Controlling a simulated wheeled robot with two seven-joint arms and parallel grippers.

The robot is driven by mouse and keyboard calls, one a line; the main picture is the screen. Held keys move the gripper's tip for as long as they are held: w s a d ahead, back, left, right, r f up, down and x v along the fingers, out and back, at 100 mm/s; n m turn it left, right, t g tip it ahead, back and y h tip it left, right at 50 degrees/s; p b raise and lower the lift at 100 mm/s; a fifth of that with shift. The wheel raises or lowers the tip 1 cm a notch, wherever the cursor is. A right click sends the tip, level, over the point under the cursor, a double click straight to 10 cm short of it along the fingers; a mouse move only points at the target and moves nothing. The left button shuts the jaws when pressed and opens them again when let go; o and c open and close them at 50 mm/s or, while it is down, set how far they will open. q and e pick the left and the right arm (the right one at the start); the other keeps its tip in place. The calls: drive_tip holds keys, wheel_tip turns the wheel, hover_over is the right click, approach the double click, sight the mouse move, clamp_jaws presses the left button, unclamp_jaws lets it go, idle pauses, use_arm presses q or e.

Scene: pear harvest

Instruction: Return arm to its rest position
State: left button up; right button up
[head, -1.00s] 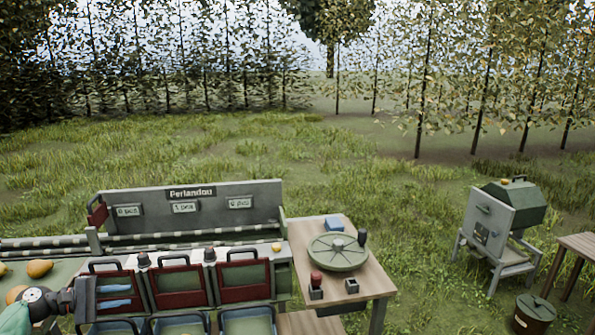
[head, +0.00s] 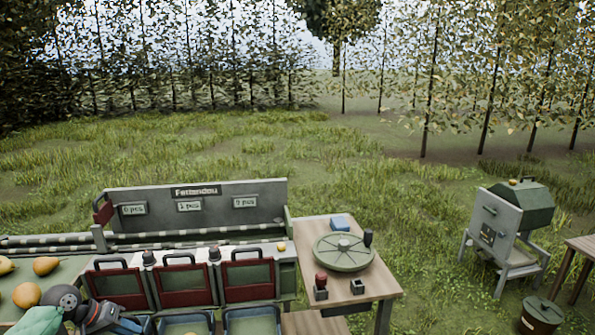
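My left arm comes in at the lower left corner, with a green sleeve and a dark round wrist joint. My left gripper (head: 104,321) is low in front of the leftmost red-framed gate (head: 117,287) of the sorting station. It points right and down, close to a blue-rimmed bin. Its fingers are small and dark against the bin, so I cannot tell whether they are open or shut. My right gripper is not in view.
Blue-rimmed bins (head: 252,311) stand below the gates. A wooden table (head: 373,284) with a round green turntable (head: 343,252) is right of them. Grass lies behind; a green-lidded machine (head: 503,226) stands at the right.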

use_arm(q)
drive_tip(key=s+d+f+m+y, duration=0.5)
drive_tip(key=s+d+f+y, duration=0.2)
drive_tip(key=s+d+f, duration=0.35)
drive_tip(key=s+d+f+g+h, duration=0.1)
drive_tip(key=s+d+f, duration=0.4)
drive_tip(key=s+d, duration=0.6)
drive_tip(key=s+d+f+n+g+h, duration=0.1)
drive_tip(key=s+d+f+g, duration=0.1)
drive_tip(key=s+d+f, duration=0.4)
drive_tip(key=s+d, duration=0.5)
drive_tip(key=d, duration=0.2)
drive_tip(key=shift+s+n, duration=0.3)
drive_tip(key=shift+s, duration=0.05)
